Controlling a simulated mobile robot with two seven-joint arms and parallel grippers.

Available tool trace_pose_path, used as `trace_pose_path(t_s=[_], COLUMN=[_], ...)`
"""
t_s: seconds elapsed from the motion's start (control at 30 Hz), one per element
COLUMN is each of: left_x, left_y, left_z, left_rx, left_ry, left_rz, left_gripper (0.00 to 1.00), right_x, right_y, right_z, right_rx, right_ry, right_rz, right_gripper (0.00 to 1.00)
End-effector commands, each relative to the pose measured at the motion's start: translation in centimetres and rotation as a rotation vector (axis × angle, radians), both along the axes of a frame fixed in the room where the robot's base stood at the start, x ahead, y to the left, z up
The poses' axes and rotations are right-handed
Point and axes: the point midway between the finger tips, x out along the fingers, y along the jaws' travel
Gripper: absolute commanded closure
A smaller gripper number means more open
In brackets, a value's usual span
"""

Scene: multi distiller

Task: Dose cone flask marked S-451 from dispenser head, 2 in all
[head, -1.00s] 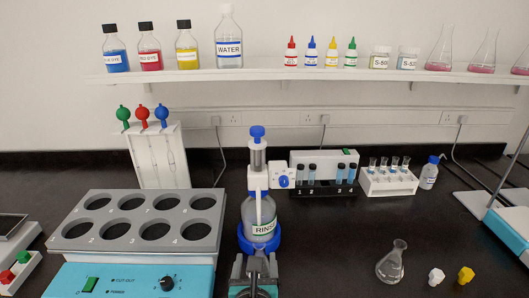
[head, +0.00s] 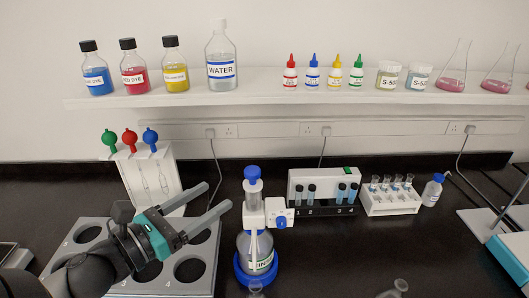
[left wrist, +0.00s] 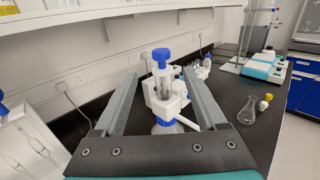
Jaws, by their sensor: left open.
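The dispenser head (head: 253,205) is white with a blue top knob (head: 252,173). It sits on the clear RINSE bottle (head: 245,243), which stands in a blue ring. Both show between my fingers in the left wrist view, the head's blue knob (left wrist: 161,54) in the middle. My left gripper (head: 218,196) is open and empty, above the grey rack, left of the dispenser. A glass neck (head: 256,287) shows in front of the bottle, cut by the lower edge. Another flask neck (head: 400,286) shows at lower right; a flask (left wrist: 247,112) stands right in the left wrist view. No S-451 mark is readable.
The grey rack (head: 60,265) with round holes lies under my left arm. A pipette stand (head: 140,190) is behind it. A vial holder (head: 322,205) and a white tube rack (head: 390,203) stand behind right. Black bench between dispenser and right flask is clear.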

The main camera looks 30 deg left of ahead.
Motion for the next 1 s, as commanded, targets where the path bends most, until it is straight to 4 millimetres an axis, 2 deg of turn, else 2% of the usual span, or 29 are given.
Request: trace_pose_path(t_s=[0.17,1.0], left_x=[0.8,10.3], left_y=[-0.3,-2.5], left_z=[0.2,0.2], left_rx=[0.004,0.002], left_ry=[-0.006,-0.005], left_rz=[-0.012,-0.007], left_gripper=[0.26,0.26], right_x=[-0.1,-0.3], right_y=[0.0,-0.2], right_z=[0.2,1.3], right_rx=[0.0,-0.003], right_ry=[0.001,0.005], right_rz=[0.0,0.0], right_gripper=[0.5,0.5])
